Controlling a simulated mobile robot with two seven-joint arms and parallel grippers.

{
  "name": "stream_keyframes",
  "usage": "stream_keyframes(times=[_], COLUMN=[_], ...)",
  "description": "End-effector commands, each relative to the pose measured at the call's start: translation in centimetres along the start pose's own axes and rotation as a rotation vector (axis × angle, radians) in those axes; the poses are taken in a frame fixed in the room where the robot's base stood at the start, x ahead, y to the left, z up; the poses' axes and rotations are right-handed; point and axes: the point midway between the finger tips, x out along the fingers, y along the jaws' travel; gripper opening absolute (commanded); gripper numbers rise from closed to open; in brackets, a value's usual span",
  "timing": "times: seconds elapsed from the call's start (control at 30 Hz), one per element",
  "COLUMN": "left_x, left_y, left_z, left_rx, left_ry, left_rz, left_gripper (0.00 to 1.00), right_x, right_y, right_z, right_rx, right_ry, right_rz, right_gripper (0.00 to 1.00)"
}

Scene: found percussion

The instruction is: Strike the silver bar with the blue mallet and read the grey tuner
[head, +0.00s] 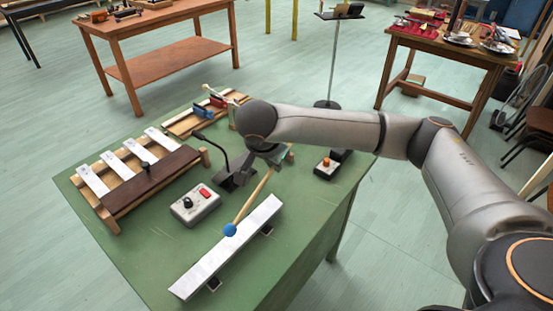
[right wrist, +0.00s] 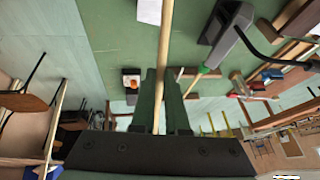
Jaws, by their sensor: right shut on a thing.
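The silver bar (head: 228,248) lies on the green table on dark supports. The blue mallet (head: 230,230) is tilted, its blue head over the bar's upper left edge; I cannot tell whether they touch. My right gripper (head: 276,160) is shut on the mallet's wooden stick, which runs between the dark green fingers in the right wrist view (right wrist: 165,45). A light grey box (head: 195,207) with a black knob and red patch stands left of the bar. A dark grey wedge-shaped device (head: 236,176) is behind it. I cannot tell which is the tuner. No reading is legible.
A wooden frame with several pale bars (head: 125,158) is at the table's left. A mallet rack (head: 205,115) stands at the back. A gooseneck microphone (head: 215,146) rises mid-table. A black box with an orange button (head: 326,167) is right of my gripper. The front left table is clear.

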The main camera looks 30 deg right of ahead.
Motion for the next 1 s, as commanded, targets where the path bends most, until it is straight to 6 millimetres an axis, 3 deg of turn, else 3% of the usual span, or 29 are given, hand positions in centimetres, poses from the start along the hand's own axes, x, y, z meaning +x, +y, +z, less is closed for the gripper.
stream_keyframes(times=[0.03,0.13,0.4,0.53,1.0], left_x=[1.3,2.4,-0.2,-1.2,-0.9], left_y=[0.0,0.4,1.2,1.3,0.9], left_z=[1.6,2.7,-1.7,-2.8,-2.2], left_rx=[0.000,0.002,0.006,0.006,0.005], left_ry=[-0.007,-0.021,0.004,0.009,0.003], left_rz=[0.002,0.014,0.027,0.027,0.021], left_gripper=[0.87,0.87,0.87,0.87,0.87], right_x=[1.5,2.6,-1.7,-3.8,-3.6], right_y=[0.2,0.4,-0.4,-0.8,-0.8], right_z=[1.3,2.5,0.0,-1.1,-1.0], right_rx=[-0.011,-0.021,-0.014,-0.015,-0.016], right_ry=[0.028,0.089,0.082,0.081,0.080], right_rz=[-0.001,-0.003,-0.001,0.000,0.001], right_gripper=[0.00,0.00,0.00,0.00,0.00])
